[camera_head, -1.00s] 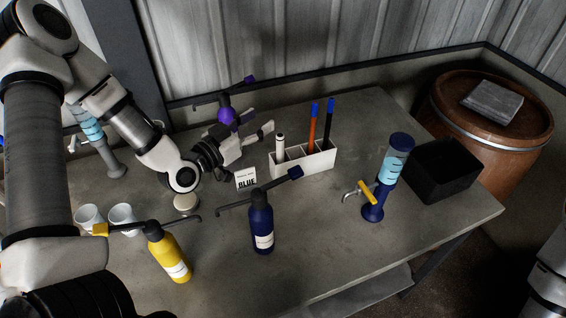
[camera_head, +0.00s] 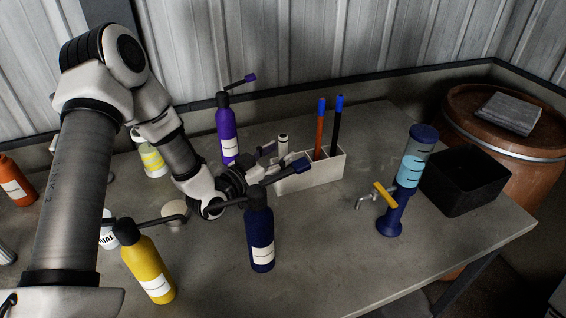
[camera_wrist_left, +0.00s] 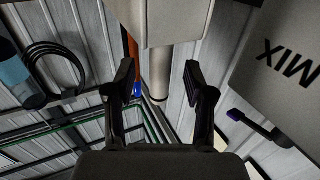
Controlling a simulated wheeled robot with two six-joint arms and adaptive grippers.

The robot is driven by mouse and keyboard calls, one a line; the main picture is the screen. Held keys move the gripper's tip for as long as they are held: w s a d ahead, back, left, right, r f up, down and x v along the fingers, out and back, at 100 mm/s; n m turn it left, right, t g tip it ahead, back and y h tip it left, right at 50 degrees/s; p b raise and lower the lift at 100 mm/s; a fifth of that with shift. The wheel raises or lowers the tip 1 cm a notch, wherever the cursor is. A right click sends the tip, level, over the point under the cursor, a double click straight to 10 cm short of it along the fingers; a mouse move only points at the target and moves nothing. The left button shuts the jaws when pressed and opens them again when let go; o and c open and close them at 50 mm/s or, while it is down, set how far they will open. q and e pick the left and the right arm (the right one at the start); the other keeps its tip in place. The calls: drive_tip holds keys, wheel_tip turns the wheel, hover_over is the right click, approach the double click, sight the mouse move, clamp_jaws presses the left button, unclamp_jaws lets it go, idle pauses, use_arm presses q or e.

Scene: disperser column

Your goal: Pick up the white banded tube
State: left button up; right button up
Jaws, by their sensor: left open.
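The white banded tube (camera_head: 283,142) stands upright at the left end of the white holder (camera_head: 313,179), next to an orange and a black tube with blue caps. In the left wrist view the white tube (camera_wrist_left: 160,70) sticks out of the holder (camera_wrist_left: 172,22), with a dark band near its end. My left gripper (camera_head: 268,156) is at the holder's left end, partly hidden behind the dark blue bottle's nozzle. In the left wrist view its open fingers (camera_wrist_left: 160,80) are either side of the tube, with gaps visible. My right gripper is out of view.
A dark blue bottle (camera_head: 260,235) and a yellow bottle (camera_head: 149,268) stand in front of my left arm. A purple bottle (camera_head: 227,132) stands behind it. A blue dispenser column (camera_head: 408,175) and black bin (camera_head: 466,182) are right. The front right tabletop is clear.

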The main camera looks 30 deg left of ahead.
use_arm(q)
drive_tip(key=shift+x, duration=1.1)
drive_tip(key=shift+s, duration=0.1)
clamp_jaws()
drive_tip(key=shift+r, duration=0.15)
